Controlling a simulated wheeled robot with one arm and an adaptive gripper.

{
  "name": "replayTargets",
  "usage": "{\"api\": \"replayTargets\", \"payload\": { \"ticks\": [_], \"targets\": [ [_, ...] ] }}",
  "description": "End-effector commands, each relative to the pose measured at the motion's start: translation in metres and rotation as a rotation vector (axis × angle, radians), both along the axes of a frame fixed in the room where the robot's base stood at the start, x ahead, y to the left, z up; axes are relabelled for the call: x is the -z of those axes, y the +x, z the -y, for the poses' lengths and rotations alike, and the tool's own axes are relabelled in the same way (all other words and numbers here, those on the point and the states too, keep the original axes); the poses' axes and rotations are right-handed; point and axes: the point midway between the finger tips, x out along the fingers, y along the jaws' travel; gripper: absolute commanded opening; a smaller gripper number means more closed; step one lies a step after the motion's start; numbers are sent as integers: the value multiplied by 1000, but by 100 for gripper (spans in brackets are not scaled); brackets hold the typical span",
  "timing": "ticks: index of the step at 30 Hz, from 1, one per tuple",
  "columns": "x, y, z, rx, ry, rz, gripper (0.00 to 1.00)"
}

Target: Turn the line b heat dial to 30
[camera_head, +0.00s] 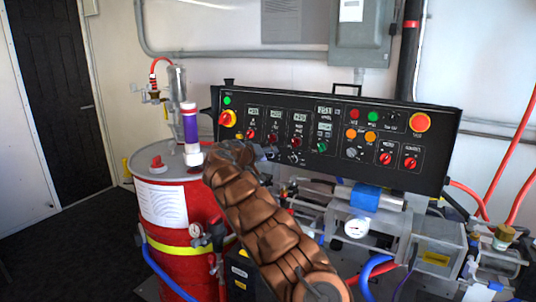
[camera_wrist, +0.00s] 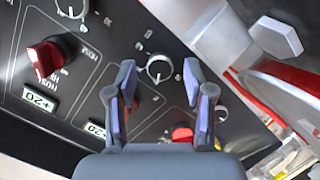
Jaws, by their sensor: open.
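A black control panel (camera_head: 340,135) carries small displays, red knobs and dials; its labels are too small to read in the head view. In the wrist view, a dark round dial with a white ring (camera_wrist: 159,68) lies on the panel between my open fingers. I cannot tell from its label whether it is the line b heat dial, nor read its setting. My gripper (camera_wrist: 157,76) is open, empty and appears apart from the dial. In the head view my gripper (camera_head: 266,153) is at the panel's lower left, partly hidden by my arm.
A red drum (camera_head: 180,225) stands left of the panel. Pipes and a pump assembly (camera_head: 375,230) crowd the space below.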

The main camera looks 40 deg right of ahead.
Motion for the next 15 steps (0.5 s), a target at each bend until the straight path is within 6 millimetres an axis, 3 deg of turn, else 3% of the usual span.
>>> {"api": "replayTargets", "payload": {
  "ticks": [12,15],
  "targets": [
    [1,1,3,0,0,1,52],
    [1,1,3,0,0,1,43]
  ]
}}
